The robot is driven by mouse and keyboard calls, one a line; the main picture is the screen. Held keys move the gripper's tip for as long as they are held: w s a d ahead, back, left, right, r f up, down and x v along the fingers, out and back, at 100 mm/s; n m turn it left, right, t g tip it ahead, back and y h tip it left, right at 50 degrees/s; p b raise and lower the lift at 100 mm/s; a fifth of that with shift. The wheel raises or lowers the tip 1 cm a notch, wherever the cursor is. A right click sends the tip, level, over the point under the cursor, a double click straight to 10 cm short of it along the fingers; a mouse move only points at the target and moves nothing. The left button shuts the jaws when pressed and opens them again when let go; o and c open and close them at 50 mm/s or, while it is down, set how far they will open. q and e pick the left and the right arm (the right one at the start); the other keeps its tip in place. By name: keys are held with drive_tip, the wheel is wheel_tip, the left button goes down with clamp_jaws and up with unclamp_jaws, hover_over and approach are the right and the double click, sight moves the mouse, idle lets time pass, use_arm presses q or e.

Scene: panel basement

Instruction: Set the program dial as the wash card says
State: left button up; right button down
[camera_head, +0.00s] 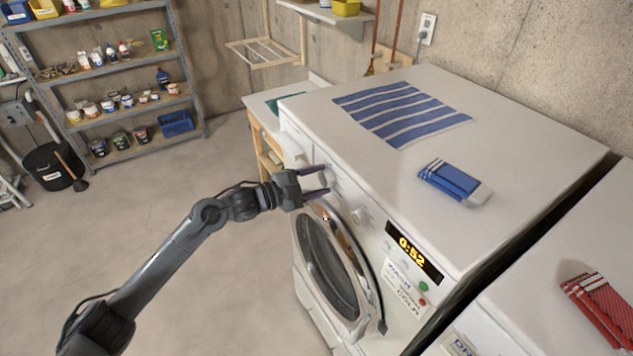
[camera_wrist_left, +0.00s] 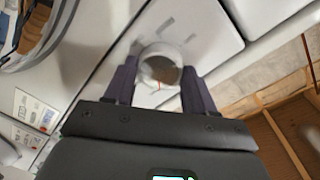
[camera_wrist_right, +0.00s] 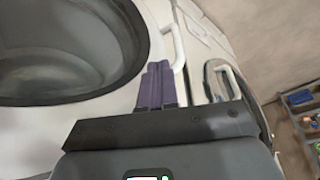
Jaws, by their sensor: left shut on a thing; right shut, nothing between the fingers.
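The white washer (camera_head: 480,160) has an amber display (camera_head: 413,252) reading 0:52. Below the display, a wash card (camera_head: 405,292) shows the words WASH and COLD; its smaller print is too small to read. My left gripper (camera_head: 322,181) is at the left end of the washer's front. In the left wrist view, its dark fingers (camera_wrist_left: 158,85) are shut on a round white dial (camera_wrist_left: 160,62), one on each side. A second pale knob (camera_head: 360,216) sits on the front, nearer the display. My right gripper (camera_wrist_right: 155,85) is shut and empty beside a round door and a white handle (camera_wrist_right: 176,45).
The round washer door (camera_head: 328,265) is below my left gripper. Green (camera_head: 423,286) and red (camera_head: 422,301) buttons sit beside the card. Blue folded cloths (camera_head: 452,180) and a striped cloth (camera_head: 400,112) lie on top. Red cloths (camera_head: 600,305) lie on the neighbouring machine.

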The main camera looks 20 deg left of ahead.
use_arm(q)
drive_tip(key=o, duration=1)
drive_tip(key=shift+o, duration=0.2)
drive_tip(key=b+v, duration=0.2)
drive_tip(key=v, duration=0.8)
drive_tip(key=shift+s+a, duration=0.3)
